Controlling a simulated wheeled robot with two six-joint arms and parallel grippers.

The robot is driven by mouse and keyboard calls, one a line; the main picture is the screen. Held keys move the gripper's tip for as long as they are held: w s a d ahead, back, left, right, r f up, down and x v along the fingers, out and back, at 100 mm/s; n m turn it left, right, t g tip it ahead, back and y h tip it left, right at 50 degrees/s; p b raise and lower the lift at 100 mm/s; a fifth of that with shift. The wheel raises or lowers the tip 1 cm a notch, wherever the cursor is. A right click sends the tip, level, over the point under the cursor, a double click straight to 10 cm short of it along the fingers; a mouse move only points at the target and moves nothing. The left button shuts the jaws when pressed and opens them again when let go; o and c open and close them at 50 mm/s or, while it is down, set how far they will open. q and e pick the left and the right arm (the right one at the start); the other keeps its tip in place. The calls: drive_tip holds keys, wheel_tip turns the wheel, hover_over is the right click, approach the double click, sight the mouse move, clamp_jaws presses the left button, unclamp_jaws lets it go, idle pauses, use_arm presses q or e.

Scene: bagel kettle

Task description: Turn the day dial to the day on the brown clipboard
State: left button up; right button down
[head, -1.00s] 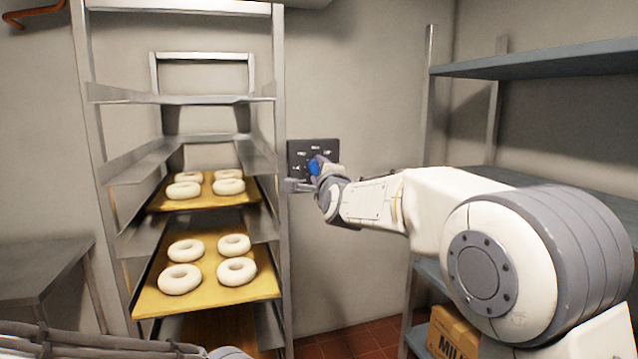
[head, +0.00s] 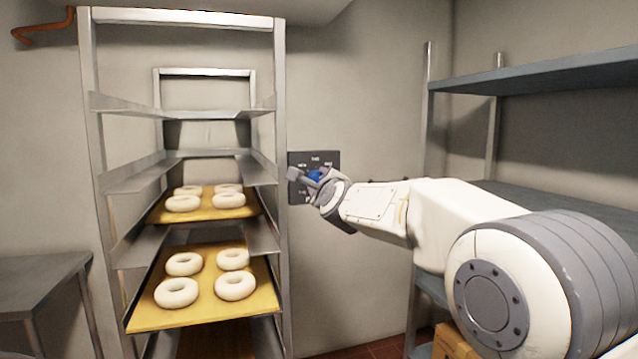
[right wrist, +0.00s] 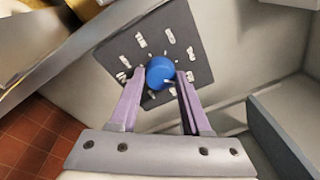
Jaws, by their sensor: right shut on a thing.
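The day dial is a blue round knob (right wrist: 160,73) on a dark square panel (right wrist: 193,46) fixed to the wall. White day labels ring the knob; they are too small to read surely. In the head view the panel (head: 331,159) is right of the rack, and the blue knob (head: 314,176) is partly hidden by my gripper. My right gripper (right wrist: 158,82) is shut on the knob, one purple finger on each side of it. It also shows in the head view (head: 305,181). No brown clipboard is visible. My left gripper is not in view.
A metal rack (head: 281,230) with trays of bagels stands just left of the panel. Blue-grey shelves (head: 540,75) are at the right, with a cardboard box (head: 450,343) below. A grey table (head: 35,275) is at the left.

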drive_tip(key=shift+c, duration=1.8)
unclamp_jaws()
drive_tip(key=s+d+b, duration=0.2)
drive_tip(key=s, duration=0.8)
drive_tip(key=shift+s+f, duration=0.1)
drive_tip(key=shift+f, duration=0.05)
